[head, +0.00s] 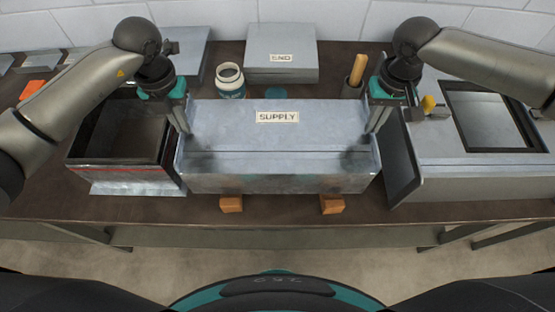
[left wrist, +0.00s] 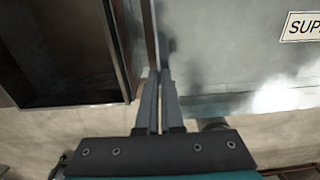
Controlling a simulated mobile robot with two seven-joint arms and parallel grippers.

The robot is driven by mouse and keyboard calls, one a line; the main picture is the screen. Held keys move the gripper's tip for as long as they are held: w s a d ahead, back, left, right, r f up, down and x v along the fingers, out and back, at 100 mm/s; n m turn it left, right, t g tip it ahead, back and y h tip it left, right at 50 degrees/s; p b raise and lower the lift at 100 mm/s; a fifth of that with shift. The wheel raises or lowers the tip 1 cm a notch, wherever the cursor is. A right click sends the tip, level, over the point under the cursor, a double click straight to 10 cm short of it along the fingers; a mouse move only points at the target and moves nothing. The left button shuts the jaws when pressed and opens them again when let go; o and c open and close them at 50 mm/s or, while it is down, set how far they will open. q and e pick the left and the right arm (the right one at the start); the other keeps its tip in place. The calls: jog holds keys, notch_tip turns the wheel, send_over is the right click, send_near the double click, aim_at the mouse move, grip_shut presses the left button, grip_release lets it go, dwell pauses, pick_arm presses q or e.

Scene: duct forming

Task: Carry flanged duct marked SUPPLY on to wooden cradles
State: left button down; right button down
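The grey sheet-metal duct (head: 275,155) with a SUPPLY label lies level in the middle of the head view. Its left end also shows in the left wrist view (left wrist: 240,60). Two wooden cradles, one left (head: 231,204) and one right (head: 332,205), stick out under its front edge. I cannot tell whether the duct touches them. My left gripper (head: 184,128) is at the duct's left end; its fingers (left wrist: 160,80) are close together around the thin flange edge. My right gripper (head: 377,127) is at the right end, fingers close together on that flange. The cradles' rear parts are hidden.
A dark open box (head: 120,160) stands close left of the duct. A grey unit with a square opening (head: 470,165) and a dark tilted panel (head: 402,158) stand close right. Behind are a jar (head: 231,82), a box marked END (head: 281,55) and a wooden-handled tool (head: 356,72).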

pick_arm(q)
jog(key=c, duration=1.5)
grip_release()
jog(key=shift+f, duration=0.35)
pick_arm(e)
jog(key=c, duration=1.5)
grip_release()
jog(key=shift+f, duration=0.35)
pick_arm(q)
jog(key=o, duration=0.4)
jog(key=shift+r, duration=0.1)
pick_arm(e)
jog(key=o, duration=0.4)
jog(key=shift+r, duration=0.1)
pick_arm(q)
jog(key=shift+o, duration=0.2)
pick_arm(e)
jog(key=shift+o, duration=0.2)
jog(key=shift+r, duration=0.1)
pick_arm(q)
notch_tip(320, 180, up, 12)
pick_arm(e)
notch_tip(320, 180, up, 12)
